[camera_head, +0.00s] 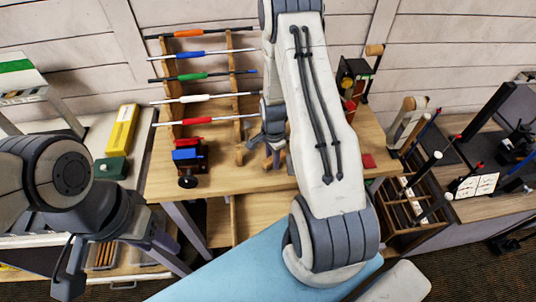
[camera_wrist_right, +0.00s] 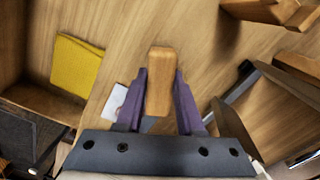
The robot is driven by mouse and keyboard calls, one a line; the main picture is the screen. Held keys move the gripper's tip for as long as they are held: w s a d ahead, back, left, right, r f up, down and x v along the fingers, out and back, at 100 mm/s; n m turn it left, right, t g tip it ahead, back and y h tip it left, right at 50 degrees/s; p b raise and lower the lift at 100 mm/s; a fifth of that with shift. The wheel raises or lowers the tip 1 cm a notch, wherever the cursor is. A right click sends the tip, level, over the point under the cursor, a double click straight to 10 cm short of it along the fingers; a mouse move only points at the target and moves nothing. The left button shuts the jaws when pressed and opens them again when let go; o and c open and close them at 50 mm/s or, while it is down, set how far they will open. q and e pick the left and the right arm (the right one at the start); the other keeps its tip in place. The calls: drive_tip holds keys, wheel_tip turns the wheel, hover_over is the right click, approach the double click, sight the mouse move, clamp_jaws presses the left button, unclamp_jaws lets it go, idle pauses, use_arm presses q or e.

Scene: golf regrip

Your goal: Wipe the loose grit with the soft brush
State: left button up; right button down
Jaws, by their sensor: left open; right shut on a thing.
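My right gripper (camera_head: 272,138) is low over the wooden bench, partly hidden by my own arm. In the right wrist view its purple fingers (camera_wrist_right: 160,92) are shut on a wooden handle (camera_wrist_right: 160,65). It looks like the soft brush's handle; bristles cannot be seen. My left gripper (camera_head: 115,264) is open and empty at the lower left, away from the bench. I cannot make out any loose grit in either view.
A rack of golf clubs with coloured grips (camera_head: 205,75) stands at the bench's back left. A red-and-blue vise (camera_head: 188,158) is at the front left edge. A yellow cloth (camera_wrist_right: 77,64) lies left of the handle. A wooden club bin (camera_head: 415,205) stands right.

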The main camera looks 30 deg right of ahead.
sight(271, 175)
drive_tip(key=shift+a, duration=0.5)
drive_tip(key=shift+s+a+f, duration=0.1)
drive_tip(key=shift+s+a, duration=0.25)
drive_tip(key=shift+s, duration=0.35)
drive_tip(key=shift+s+a+f, duration=0.1)
drive_tip(key=shift+s+a, duration=0.2)
drive_tip(key=shift+s, duration=0.4)
drive_tip(key=shift+f, duration=0.15)
drive_tip(key=shift+w+d+f+b, duration=0.1)
drive_tip(key=shift+w+d, duration=0.15)
drive_tip(key=shift+w, duration=0.3)
drive_tip(key=shift+w+d+r+b, duration=0.15)
drive_tip(key=shift+w+d, duration=0.15)
drive_tip(key=shift+w, duration=0.3)
drive_tip(key=shift+w+d+f+b, duration=0.15)
drive_tip(key=shift+w+d, duration=0.1)
drive_tip(key=shift+w, duration=0.3)
drive_tip(key=shift+w+d, duration=0.35)
drive_tip(key=shift+w, duration=0.4)
drive_tip(key=shift+w+d, duration=0.35)
drive_tip(key=shift+w, duration=0.35)
drive_tip(key=shift+r+p, duration=2.15)
drive_tip(key=shift+r, duration=0.95)
